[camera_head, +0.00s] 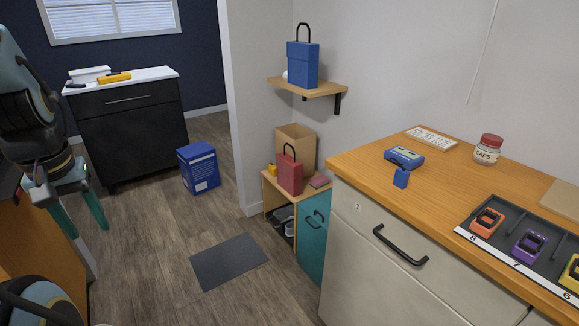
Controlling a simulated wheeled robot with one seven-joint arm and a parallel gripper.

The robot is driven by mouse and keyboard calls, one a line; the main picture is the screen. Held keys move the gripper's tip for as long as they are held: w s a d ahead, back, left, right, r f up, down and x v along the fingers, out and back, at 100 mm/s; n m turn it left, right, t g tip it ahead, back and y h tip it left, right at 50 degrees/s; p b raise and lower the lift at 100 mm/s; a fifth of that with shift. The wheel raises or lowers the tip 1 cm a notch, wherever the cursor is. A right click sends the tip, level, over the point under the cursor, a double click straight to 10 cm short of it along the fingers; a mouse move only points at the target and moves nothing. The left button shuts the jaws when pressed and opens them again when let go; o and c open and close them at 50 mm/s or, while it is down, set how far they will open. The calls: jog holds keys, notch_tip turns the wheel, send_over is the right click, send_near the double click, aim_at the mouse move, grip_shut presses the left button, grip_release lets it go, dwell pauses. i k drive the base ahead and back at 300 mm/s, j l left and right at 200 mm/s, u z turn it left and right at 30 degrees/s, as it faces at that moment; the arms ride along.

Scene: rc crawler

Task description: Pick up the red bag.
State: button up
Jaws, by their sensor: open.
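The red bag (289,174) stands upright on top of a low cabinet (268,190) in the corner, its black handle loop pointing up. It is in front of an open cardboard box. My gripper (70,212) is at the left edge of the head view, fingers pointing down and spread apart with nothing between them. It is far to the left of the red bag and apart from it.
A blue bag (302,64) stands on the wall shelf (322,90) above the red bag. The wooden counter (372,165) at right partly hides the low cabinet. A blue box (199,168) and a dark mat (228,261) lie on the otherwise open floor.

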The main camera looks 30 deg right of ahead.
aim_at(290, 171)
jog(key=i+l+z, duration=0.1)
jog(key=i+l, duration=0.2)
jog(key=i+l+z, duration=0.15)
jog(key=i, duration=0.35)
jog(key=i+l+z, duration=0.1)
jog(key=i+l, duration=0.25)
jog(key=i, duration=0.4)
